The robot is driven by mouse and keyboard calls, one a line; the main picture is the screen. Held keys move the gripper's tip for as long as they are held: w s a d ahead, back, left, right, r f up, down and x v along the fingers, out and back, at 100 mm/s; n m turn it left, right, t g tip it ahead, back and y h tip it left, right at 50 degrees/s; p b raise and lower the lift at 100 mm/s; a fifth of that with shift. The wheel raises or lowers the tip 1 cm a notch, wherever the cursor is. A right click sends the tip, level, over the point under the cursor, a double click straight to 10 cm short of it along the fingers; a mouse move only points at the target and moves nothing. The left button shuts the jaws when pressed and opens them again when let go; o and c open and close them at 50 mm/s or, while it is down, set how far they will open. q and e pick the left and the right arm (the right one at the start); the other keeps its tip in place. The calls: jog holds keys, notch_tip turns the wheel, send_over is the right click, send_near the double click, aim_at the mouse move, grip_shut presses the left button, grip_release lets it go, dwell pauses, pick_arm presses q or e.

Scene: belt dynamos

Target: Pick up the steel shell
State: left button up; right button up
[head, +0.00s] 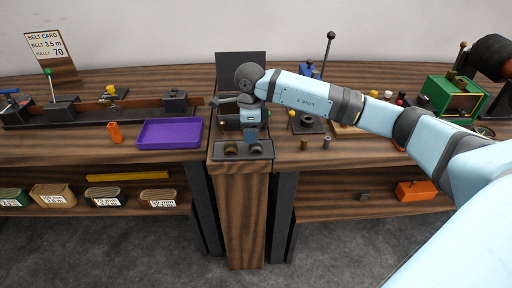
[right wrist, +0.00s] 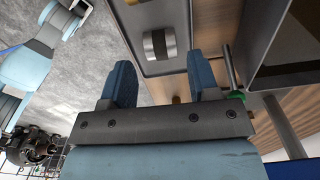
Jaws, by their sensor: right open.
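A short silver cylinder with a dark band, which looks like the steel shell (right wrist: 159,43), lies in a grey tray (right wrist: 178,63) in the right wrist view. In the head view the tray (head: 243,157) is at the front of the middle stand, with two small round parts in it; I cannot tell there which is the shell. My right gripper (head: 251,138) is above the tray's back edge. In the right wrist view my right gripper (right wrist: 160,82) is open and empty, its blue fingers apart, with the shell beyond the gap, not between them. My left gripper does not show.
A purple tray (head: 169,134) and an orange part (head: 115,133) are on the left counter. Two small cylinders, one grey (head: 327,142), stand on the right counter. A dark upright panel (head: 240,66) rises behind the gripper. A green machine (head: 452,97) is far right.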

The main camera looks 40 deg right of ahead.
aim_at(251, 146)
notch_tip(251, 146, down, 5)
jog(key=shift+f, duration=0.1)
jog(key=c, duration=0.7)
jog(key=shift+c, duration=0.2)
